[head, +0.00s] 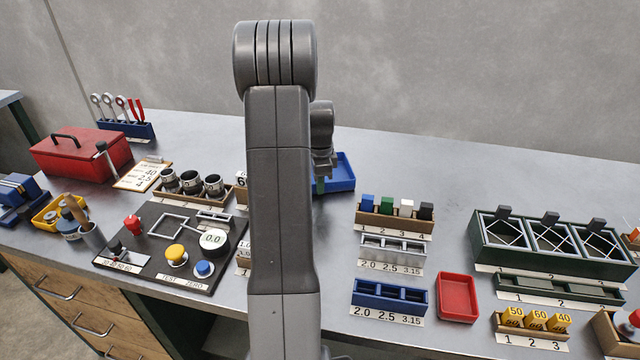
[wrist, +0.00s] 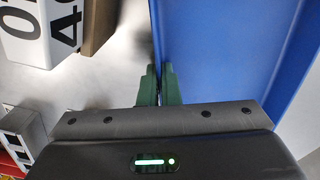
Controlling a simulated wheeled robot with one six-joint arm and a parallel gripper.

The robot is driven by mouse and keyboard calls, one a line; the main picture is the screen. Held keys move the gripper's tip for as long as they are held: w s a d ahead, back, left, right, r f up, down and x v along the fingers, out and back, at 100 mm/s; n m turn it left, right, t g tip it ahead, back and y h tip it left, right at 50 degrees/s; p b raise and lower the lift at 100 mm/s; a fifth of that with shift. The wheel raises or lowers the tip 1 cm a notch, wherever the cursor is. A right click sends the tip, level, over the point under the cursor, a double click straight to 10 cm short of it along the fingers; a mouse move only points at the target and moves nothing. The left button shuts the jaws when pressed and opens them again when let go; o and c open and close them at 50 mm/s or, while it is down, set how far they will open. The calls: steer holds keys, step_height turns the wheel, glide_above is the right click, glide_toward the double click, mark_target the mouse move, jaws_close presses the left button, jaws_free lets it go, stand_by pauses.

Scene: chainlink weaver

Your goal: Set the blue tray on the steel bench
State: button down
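The blue tray (head: 343,173) is at the back middle of the steel bench (head: 420,165), partly hidden behind my arm in the head view. I cannot tell whether it rests on the bench or is just above it. In the wrist view the tray (wrist: 225,50) fills the upper right. My gripper (wrist: 160,82) has its two green fingers close together, one on each side of the tray's left wall, shut on that thin wall.
Left of my arm are a black test panel (head: 150,262), a wooden block with dark cups (head: 195,190) and a red toolbox (head: 80,155). Right are a colored-block rack (head: 395,220), a blue three-slot holder (head: 390,298), a red tray (head: 458,297) and a green rack (head: 550,260). The back right is clear.

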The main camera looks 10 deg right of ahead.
steer(key=c, duration=2)
jaws_free()
steer(key=shift+f, duration=0.1)
steer(key=shift+c, duration=0.2)
steer(key=o, duration=0.4)
step_height(320, 180, up, 12)
steer(key=shift+r, duration=0.25)
